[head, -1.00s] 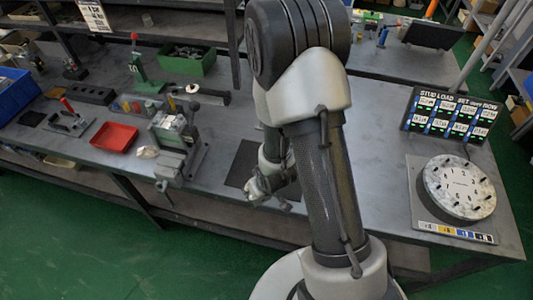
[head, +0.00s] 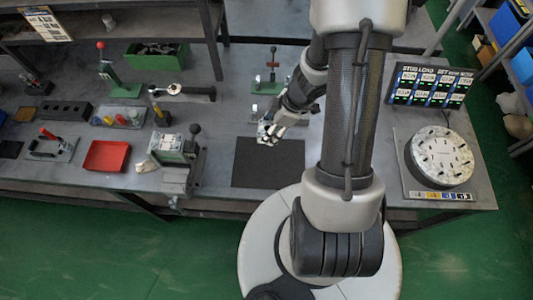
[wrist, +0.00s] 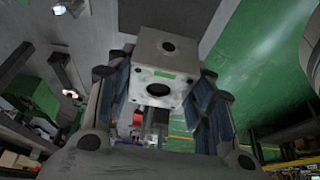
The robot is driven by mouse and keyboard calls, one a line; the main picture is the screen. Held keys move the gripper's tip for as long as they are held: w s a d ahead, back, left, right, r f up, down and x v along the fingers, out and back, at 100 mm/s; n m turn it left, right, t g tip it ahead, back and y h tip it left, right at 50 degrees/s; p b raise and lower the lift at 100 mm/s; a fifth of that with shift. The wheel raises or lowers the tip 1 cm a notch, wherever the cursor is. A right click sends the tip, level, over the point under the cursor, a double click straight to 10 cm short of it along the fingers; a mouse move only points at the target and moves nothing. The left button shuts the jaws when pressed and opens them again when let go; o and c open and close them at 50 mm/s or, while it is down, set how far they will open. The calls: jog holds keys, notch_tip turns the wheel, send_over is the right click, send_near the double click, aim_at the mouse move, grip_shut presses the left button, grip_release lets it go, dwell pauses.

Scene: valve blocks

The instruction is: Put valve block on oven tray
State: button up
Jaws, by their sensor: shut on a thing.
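A pale grey valve block (wrist: 170,52) with a dark round hole on top and a small green label on its front face is between the blue-padded fingers of my gripper (wrist: 160,85) in the wrist view. The fingers press on its two sides. In the head view my gripper (head: 270,133) is above the bench at the back edge of a dark flat mat (head: 268,165); the block is too small there to make out clearly. A shallow red tray (head: 107,156) lies on the bench to the left. I cannot tell which thing is the oven tray.
A vise-like fixture (head: 178,150) stands between the red tray and the mat. A small press (head: 270,75) stands behind my gripper. A round dial on a plate (head: 440,156) and a stud-load board (head: 431,86) are at the right. A green bin (head: 155,60) is at the back.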

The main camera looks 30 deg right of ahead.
notch_tip(320, 180, down, 20)
jog(key=b, duration=1.3)
jog(key=shift+r, duration=0.1)
jog(key=shift+s, duration=0.1)
jog(key=o, duration=1.4)
